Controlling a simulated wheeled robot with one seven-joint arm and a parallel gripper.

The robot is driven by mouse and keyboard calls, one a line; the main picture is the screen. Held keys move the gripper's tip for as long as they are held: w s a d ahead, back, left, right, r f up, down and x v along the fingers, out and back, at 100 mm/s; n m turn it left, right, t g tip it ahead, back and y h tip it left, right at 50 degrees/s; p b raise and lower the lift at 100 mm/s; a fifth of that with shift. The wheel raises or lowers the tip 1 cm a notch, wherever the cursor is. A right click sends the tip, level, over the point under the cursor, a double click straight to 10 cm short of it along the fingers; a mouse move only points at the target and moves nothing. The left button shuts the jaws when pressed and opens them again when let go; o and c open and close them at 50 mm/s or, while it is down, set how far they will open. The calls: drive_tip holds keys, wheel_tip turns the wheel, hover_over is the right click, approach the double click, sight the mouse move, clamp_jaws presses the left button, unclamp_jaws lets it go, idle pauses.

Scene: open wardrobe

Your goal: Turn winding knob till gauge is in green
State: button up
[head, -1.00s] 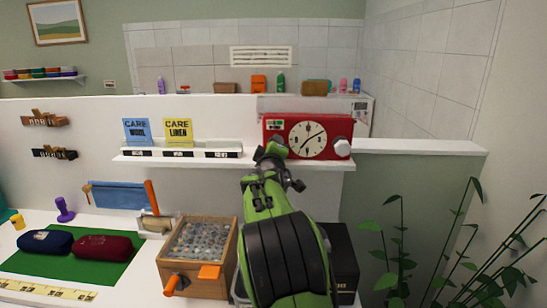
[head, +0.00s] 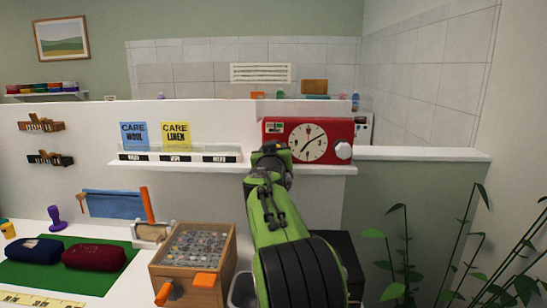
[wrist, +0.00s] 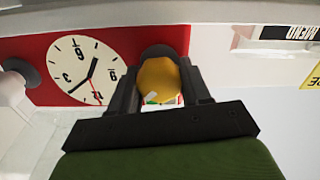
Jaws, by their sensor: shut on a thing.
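A red clock box (head: 345,128) with a white dial (head: 308,141) stands at the right end of the white shelf. In the wrist view, where the dial (wrist: 84,70) appears turned over, my gripper (wrist: 158,85) is shut on a yellow knob (wrist: 158,78) on the box's face. My gripper (head: 270,152) hides this knob in the head view. A small gauge panel (head: 274,127) is on the box's upper left; its pointer is too small to read. A white knob (head: 343,150) is at the box's lower right.
Blue and yellow care cards (head: 176,135) stand left on the same shelf (head: 130,164). Below are a wooden box with orange handles (head: 165,257) and a green mat (head: 50,275) with dark cushions. A plant (head: 400,255) stands right. A low wall is behind.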

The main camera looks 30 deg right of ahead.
drive_tip(key=m+b, duration=0.1)
drive_tip(key=m, duration=0.3)
drive_tip(key=shift+s+d+r+m+b, duration=0.1)
drive_tip(key=shift+m+b, duration=0.55)
drive_tip(key=shift+m, duration=1.15)
drive_tip(key=o, duration=1)
drive_tip(key=b+v, duration=0.1)
drive_tip(key=v, duration=1.4)
drive_tip(key=shift+s+a+b, duration=0.25)
drive_tip(key=shift+s+b, duration=0.05)
